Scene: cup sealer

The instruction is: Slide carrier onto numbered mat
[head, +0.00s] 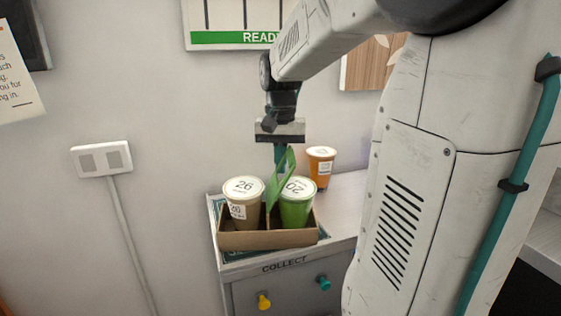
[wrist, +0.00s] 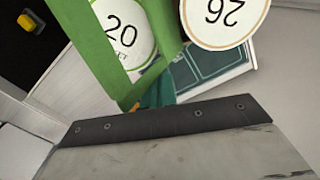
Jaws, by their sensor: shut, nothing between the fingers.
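The brown cardboard carrier (head: 268,239) stands upright on the COLLECT counter, with a green handle (head: 281,180) in its middle. It holds a tan cup (head: 243,196) marked 26 on the left and a green cup (head: 296,204) marked 20 on the right. The teal mat (head: 214,208) shows around the carrier's edges; it also shows in the wrist view (wrist: 207,72), its number hidden. The carrier appears largely over the mat. My gripper (head: 280,157) is shut and empty, pointing down just behind the handle. Whether it touches the handle I cannot tell.
An orange cup (head: 321,167) stands behind and right of the carrier. The wall is close behind the counter (head: 345,210). Yellow (head: 264,301) and teal (head: 323,282) knobs stick out of the front below. Bare counter lies to the right.

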